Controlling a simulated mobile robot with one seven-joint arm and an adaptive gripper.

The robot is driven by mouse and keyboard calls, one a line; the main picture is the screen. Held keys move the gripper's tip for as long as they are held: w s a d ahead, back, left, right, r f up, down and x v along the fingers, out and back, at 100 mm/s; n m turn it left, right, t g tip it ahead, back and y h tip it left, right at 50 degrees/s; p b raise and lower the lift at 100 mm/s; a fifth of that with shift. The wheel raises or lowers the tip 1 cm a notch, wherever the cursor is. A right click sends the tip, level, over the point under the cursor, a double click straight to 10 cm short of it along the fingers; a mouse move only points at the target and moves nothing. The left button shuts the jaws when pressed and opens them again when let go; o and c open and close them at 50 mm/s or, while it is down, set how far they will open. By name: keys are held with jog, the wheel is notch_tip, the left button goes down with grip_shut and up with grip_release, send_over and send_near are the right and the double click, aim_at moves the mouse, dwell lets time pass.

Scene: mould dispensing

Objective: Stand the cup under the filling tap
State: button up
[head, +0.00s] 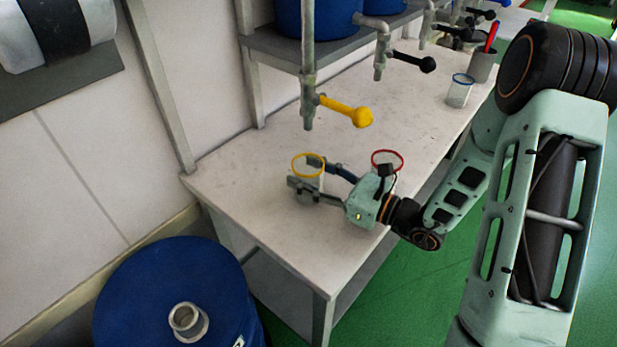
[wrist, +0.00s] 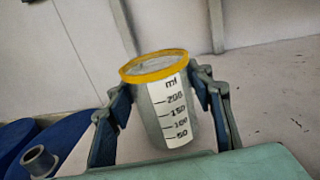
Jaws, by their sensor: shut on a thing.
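A clear cup with a yellow rim (head: 308,165) is between the fingers of my gripper (head: 306,176) over the left part of the bench. In the wrist view, my gripper (wrist: 163,92) is shut around the cup (wrist: 168,110), whose millilitre scale faces the camera. The cup's lower part is hidden in the head view, and I cannot tell whether its base touches the bench. A tap with a yellow handle (head: 345,109) has its spout (head: 308,118) pointing down, above the yellow rim in the picture with a gap between.
The bench (head: 240,180) is clear at the left. A red-rimmed cup (head: 387,158) is close behind my gripper, partly hidden. A blue-rimmed cup (head: 459,93) and a grey pen holder (head: 482,66) stand farther right. More taps (head: 424,63) hang along the shelf. A blue drum (head: 165,285) stands at front left.

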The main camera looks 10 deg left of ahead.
jog(key=shift+f, duration=0.35)
jog(key=shift+f, duration=0.15)
jog(key=o, duration=1)
jog(key=shift+r, duration=0.25)
jog(key=p+v, duration=0.1)
jog(key=v, duration=1.1)
jog(key=shift+a, duration=0.1)
